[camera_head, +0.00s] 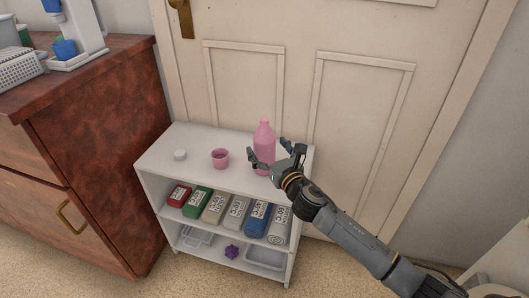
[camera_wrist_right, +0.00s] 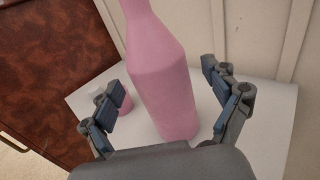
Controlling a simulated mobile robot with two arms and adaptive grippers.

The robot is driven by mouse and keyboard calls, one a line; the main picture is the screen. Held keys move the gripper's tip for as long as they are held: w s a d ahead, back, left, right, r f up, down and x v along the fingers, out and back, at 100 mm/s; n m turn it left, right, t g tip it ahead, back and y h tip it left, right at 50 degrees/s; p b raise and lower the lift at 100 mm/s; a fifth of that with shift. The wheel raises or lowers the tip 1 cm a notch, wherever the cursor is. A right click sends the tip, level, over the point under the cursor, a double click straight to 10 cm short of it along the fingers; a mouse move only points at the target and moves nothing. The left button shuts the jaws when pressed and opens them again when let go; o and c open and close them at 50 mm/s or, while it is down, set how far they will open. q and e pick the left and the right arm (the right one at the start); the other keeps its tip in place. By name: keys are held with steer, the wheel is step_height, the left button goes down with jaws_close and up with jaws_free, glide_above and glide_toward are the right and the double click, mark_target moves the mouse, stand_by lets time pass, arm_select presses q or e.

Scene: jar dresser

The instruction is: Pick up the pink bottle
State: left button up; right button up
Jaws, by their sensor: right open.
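The pink bottle (camera_head: 264,143) stands upright at the right end of the top of a small white shelf. My right gripper (camera_head: 268,158) is open at the bottle, with one finger on either side of it in the head view. In the right wrist view the bottle (camera_wrist_right: 163,85) rises between the spread fingers of the right gripper (camera_wrist_right: 167,108). Gaps show beside the bottle there, and I cannot tell if any part touches it. The bottle's lower front is partly hidden by the gripper. My left gripper is not in view.
A pink cup (camera_head: 220,158) and a small white jar (camera_head: 180,155) stand left of the bottle. The white shelf (camera_head: 165,140) holds several labelled boxes below. A wooden dresser (camera_head: 95,130) stands left, and a door (camera_head: 345,60) closely behind.

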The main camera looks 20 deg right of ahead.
mark_target(269, 138)
steer(key=shift+w+a, duration=0.2)
steer(key=shift+w, duration=1.05)
steer(key=c, duration=1.7)
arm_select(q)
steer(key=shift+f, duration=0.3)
arm_select(e)
steer(key=shift+r, duration=0.1)
steer(key=shift+r, duration=0.5)
step_height(269, 138, up, 2)
steer(key=shift+r+p, duration=0.25)
steer(key=shift+p, duration=0.75)
arm_select(q)
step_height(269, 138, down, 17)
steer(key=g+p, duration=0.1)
steer(key=p, duration=0.4)
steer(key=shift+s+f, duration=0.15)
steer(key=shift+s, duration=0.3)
arm_select(e)
steer(key=s+a+r, duration=0.7)
steer(key=s+r, duration=0.2)
steer(key=s, duration=0.2)
steer(key=shift+s+a+r, duration=0.2)
steer(key=shift+s+a, duration=0.1)
steer(key=shift+a, duration=0.1)
